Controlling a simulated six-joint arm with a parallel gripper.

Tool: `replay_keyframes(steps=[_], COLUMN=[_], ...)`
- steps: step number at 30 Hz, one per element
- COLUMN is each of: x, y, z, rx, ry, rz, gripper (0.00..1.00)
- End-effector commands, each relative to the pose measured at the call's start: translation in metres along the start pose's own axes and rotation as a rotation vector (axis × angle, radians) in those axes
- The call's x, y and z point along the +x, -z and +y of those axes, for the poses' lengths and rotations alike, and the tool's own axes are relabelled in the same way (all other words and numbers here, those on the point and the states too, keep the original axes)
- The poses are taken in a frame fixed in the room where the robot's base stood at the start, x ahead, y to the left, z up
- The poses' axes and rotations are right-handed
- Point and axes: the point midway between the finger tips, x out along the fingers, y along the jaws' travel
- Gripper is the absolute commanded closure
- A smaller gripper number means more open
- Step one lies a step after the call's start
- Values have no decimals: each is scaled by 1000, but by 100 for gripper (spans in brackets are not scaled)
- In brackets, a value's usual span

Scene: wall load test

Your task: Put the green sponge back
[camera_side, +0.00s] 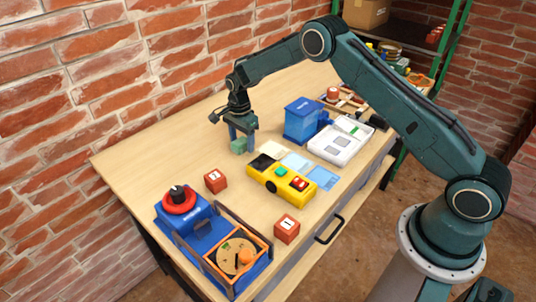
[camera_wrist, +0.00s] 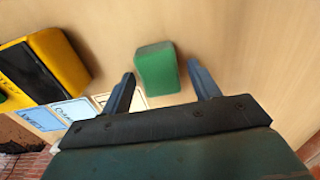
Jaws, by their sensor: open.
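The green sponge (camera_side: 238,147) stands on the wooden table below my gripper (camera_side: 240,136) in the side view. In the wrist view, the green sponge (camera_wrist: 157,70) appears between the two finger tips of my gripper (camera_wrist: 160,75), with a visible gap on each side. My gripper is open and holds nothing. Whether the fingers reach down alongside the sponge or stop just above it, I cannot tell. A yellow block (camera_side: 257,173) with a black area, a green part and a red part on top lies to the right of the sponge. Its yellow end (camera_wrist: 62,58) shows in the wrist view.
Several cards (camera_side: 298,162) lie behind the yellow block. Two red numbered cubes (camera_side: 215,181) (camera_side: 287,229) stand in front. A blue device with a red ring (camera_side: 180,200) is at front left. A blue box (camera_side: 301,121) and white tray (camera_side: 341,140) stand right. The table left of my gripper is clear.

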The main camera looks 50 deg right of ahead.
Motion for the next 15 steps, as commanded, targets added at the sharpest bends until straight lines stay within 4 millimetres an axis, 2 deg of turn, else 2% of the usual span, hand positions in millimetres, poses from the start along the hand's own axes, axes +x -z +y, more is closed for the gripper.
replay_keyframes(steps=[8,15], x=[-31,-71], y=[0,0], z=[0,-1], rx=[0,0], ry=[3,4], rz=[0,0], gripper=[39,39])
